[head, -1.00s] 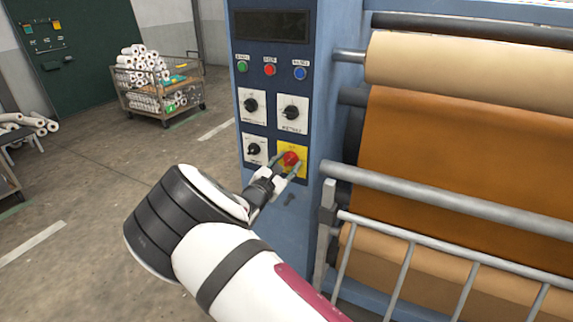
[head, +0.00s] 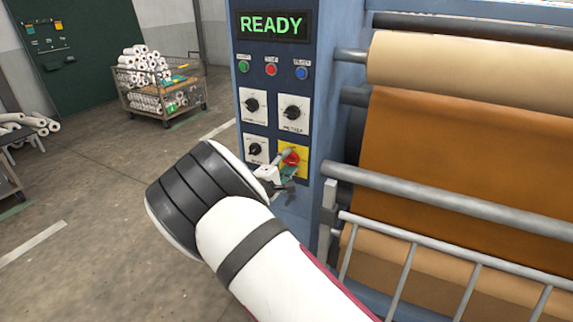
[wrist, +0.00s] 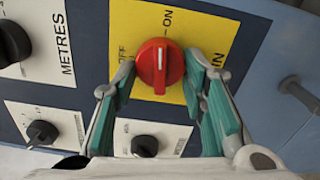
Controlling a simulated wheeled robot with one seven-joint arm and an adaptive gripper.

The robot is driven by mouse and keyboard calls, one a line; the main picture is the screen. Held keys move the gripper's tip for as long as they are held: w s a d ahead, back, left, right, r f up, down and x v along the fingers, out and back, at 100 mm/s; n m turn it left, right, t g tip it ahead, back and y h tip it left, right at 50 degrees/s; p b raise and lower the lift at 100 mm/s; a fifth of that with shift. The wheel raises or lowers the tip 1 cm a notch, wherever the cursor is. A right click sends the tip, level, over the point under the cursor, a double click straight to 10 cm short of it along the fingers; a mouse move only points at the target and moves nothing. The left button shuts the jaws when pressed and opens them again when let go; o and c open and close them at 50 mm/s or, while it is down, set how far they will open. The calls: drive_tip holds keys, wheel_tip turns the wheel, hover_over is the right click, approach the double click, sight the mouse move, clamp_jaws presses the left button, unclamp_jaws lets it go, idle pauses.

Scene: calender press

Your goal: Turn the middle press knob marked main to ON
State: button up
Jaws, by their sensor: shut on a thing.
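The red main knob (wrist: 160,66) sits on a yellow plate (wrist: 135,18) marked OFF and ON, with part of another word showing at the right. Its white line runs upright in the wrist view, toward the ON mark. My gripper (wrist: 163,78) has its teal fingers on both sides of the knob and is shut on it. In the head view the red knob (head: 291,157) is partly covered by my gripper (head: 285,163). The display (head: 271,25) above reads READY in green.
Black dials on white plates (head: 294,112) sit beside and above the knob. Green, red and blue buttons (head: 271,69) are higher up. The press rollers and a guard rail (head: 430,195) stand at the right. Open floor lies at the left, with a roll cart (head: 165,100) behind.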

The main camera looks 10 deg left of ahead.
drive_tip(key=shift+m, duration=0.9)
drive_tip(key=shift+d, duration=0.1)
drive_tip(key=o, duration=1.1)
drive_tip(key=v, duration=1.2)
